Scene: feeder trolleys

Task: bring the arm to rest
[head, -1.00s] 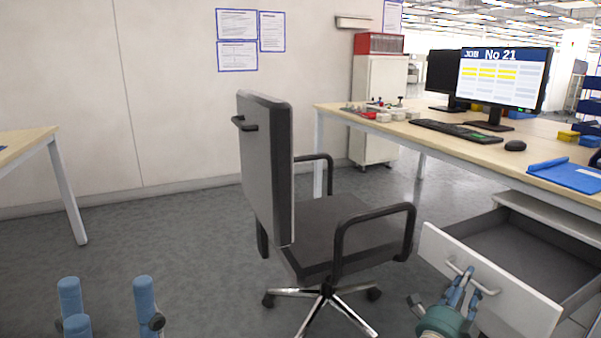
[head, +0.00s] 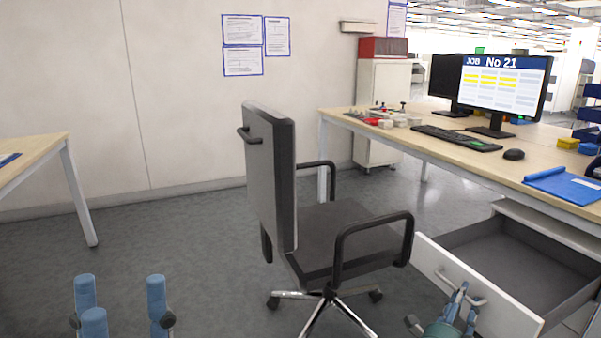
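My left gripper (head: 121,296) is at the bottom left of the head view. Its blue fingers point up, spread apart, with nothing between them. My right gripper (head: 458,308) is at the bottom right, in front of the white drawer (head: 506,309).
A black office chair (head: 270,180) stands between my grippers, close to the drawer. The desk (head: 450,152) holds monitors, a keyboard (head: 456,137) and a blue folder (head: 565,185). Another table (head: 35,155) is at the left. Floor between this table and the chair is clear.

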